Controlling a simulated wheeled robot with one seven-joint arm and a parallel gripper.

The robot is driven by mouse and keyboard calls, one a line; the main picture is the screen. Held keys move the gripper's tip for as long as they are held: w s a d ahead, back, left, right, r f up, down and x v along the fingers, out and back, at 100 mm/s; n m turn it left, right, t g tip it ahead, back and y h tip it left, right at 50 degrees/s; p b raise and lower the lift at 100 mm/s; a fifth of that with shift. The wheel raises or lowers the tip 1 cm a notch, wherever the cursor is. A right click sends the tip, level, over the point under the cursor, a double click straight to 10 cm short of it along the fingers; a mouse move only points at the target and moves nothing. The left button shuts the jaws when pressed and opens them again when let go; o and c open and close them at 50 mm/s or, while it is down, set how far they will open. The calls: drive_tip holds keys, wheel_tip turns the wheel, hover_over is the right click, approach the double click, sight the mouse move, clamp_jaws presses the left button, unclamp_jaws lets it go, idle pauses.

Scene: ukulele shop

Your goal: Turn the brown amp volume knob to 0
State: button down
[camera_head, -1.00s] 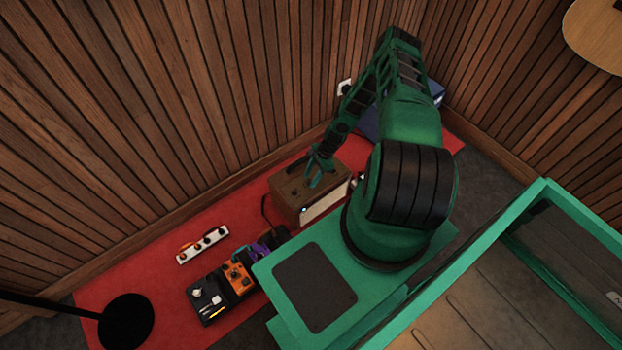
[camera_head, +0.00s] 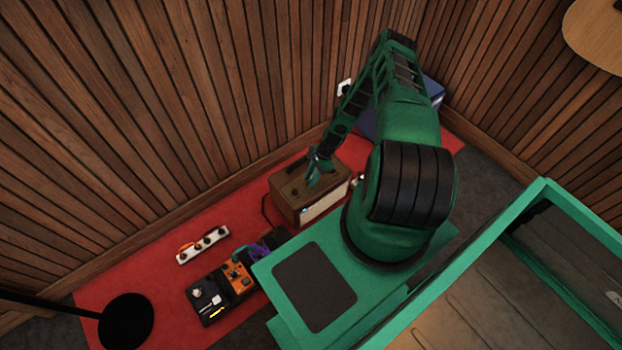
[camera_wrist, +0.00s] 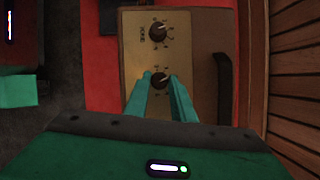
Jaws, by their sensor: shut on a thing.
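The brown amp (camera_head: 288,208) stands on the red rug with its control panel facing up. In the wrist view the amp's tan top panel (camera_wrist: 195,55) shows two black knobs with small marks around them. My gripper (camera_head: 314,180) reaches down to this panel. In the wrist view my gripper (camera_wrist: 160,77) has a green finger on either side of the lower knob (camera_wrist: 160,83) and is shut on it. The upper knob (camera_wrist: 158,32) is untouched.
A dark handle (camera_wrist: 222,88) lies on the panel's right side. A pedalboard (camera_head: 222,290) and a white power strip (camera_head: 203,245) lie on the red rug (camera_head: 140,275). The slatted wall (camera_head: 180,110) is close behind the amp. A blue case (camera_head: 368,127) stands beyond my arm.

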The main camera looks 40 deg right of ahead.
drive_tip(key=n, duration=0.2)
drive_tip(key=n+g, duration=0.1)
drive_tip(key=shift+w+n, duration=0.3)
drive_tip(key=shift+n, duration=0.1)
drive_tip(key=n+g, duration=0.1)
drive_tip(key=n, duration=0.1)
drive_tip(key=n+g, duration=0.1)
drive_tip(key=n, duration=0.1)
drive_tip(key=shift+w+a+n+h, duration=0.1)
drive_tip(key=shift+w+n+h, duration=0.05)
drive_tip(key=shift+n+h, duration=0.2)
drive_tip(key=n+g+h, duration=0.1)
drive_tip(key=n, duration=0.2)
drive_tip(key=shift+w+a, duration=0.1)
drive_tip(key=shift+a+n+g+h, duration=0.1)
drive_tip(key=shift+n+g+h, duration=0.3)
drive_tip(key=shift+n, duration=1.45)
drive_tip(key=c, duration=1.5)
unclamp_jaws()
drive_tip(key=shift+f, duration=0.1)
drive_tip(key=shift+c, duration=0.2)
drive_tip(key=v, duration=1)
drive_tip(key=shift+w+r, duration=0.15)
drive_tip(key=shift+r, duration=0.25)
